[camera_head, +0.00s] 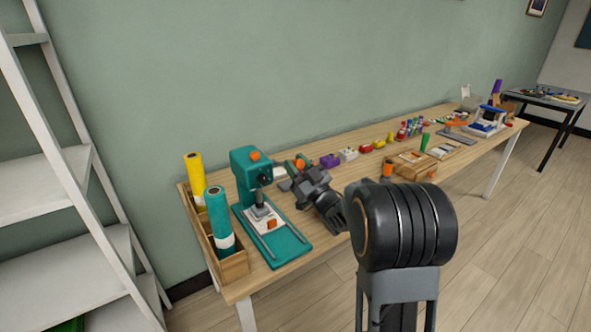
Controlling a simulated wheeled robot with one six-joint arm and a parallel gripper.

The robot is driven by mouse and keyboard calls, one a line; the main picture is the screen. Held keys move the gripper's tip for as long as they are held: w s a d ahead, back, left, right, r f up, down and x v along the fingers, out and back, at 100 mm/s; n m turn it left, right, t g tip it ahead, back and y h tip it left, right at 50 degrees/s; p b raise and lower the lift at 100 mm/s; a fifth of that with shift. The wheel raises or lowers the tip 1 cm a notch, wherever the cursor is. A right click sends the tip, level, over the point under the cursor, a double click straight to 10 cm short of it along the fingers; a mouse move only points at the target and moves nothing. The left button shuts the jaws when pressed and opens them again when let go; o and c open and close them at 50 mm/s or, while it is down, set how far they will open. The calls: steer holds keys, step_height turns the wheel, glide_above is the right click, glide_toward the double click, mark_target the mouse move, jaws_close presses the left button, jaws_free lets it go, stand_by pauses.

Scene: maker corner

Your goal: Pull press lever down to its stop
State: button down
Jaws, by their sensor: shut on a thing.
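The teal press (243,168) stands at the left end of the long wooden table, upright, with an orange round part near its top and a dark hub on its right side. Its dark ram hangs over a pale plate (256,214) on the teal base. My gripper (288,184) is just right of the press head, at about the height of the hub. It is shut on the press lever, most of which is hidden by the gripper. An orange knob (300,163) shows just above the gripper; I cannot tell whether it is the lever's end.
A wooden box (233,268) with yellow and teal rolls stands left of the press. Small coloured items, including a purple block (329,161), line the table (285,278) to the right. A white ladder shelf (60,170) stands at the left.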

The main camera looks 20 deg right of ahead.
stand_by(0.3)
steer(key=c, duration=0.8)
jaws_free()
steer(key=shift+s, duration=0.1)
steer(key=b+v, duration=0.2)
steer(key=v, duration=1.1)
steer(key=shift+s+d+f, duration=0.15)
steer(key=shift+s+d, duration=0.05)
steer(key=shift+s, duration=0.1)
